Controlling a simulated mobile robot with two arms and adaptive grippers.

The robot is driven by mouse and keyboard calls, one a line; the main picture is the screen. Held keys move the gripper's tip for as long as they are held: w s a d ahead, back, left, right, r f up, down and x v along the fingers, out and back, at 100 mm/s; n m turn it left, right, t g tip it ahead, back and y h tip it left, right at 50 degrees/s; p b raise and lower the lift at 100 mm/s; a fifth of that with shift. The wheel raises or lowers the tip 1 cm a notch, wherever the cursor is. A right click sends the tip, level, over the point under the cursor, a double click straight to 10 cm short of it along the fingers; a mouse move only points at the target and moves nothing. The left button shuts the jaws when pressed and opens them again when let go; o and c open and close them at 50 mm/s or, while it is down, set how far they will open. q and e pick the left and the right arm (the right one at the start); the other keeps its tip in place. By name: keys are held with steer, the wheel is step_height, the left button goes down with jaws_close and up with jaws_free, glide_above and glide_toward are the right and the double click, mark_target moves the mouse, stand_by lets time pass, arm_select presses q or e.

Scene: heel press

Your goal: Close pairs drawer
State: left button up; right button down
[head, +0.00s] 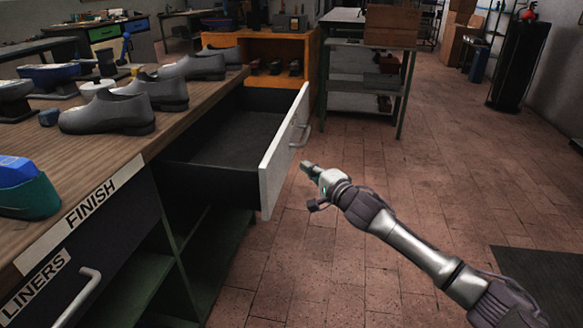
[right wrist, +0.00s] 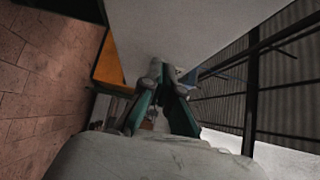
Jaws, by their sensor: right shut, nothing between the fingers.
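The pairs drawer (head: 285,145) stands pulled out from the workbench (head: 135,142), with a pale front panel and a metal handle (head: 300,134). Its inside looks dark and empty. My right gripper (head: 308,167) is shut and empty, just right of the drawer front and below the handle in the head view. In the right wrist view the gripper (right wrist: 156,72) points along a pale panel (right wrist: 195,25), likely the drawer front; I cannot tell whether it touches. My left gripper is not in view.
Grey shoes (head: 108,112) stand on the benchtop, with a blue and green item (head: 25,190) nearer. A second drawer with a handle (head: 78,298) is below the LINERS label. An orange cabinet (head: 255,45) and a metal rack (head: 362,75) stand behind.

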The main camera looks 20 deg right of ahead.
mark_target(284, 159)
steer(key=w+a, duration=0.3)
steer(key=shift+a+b, duration=0.2)
steer(key=shift+b, duration=0.15)
steer(key=shift+w, duration=0.1)
steer(key=shift+a, duration=0.1)
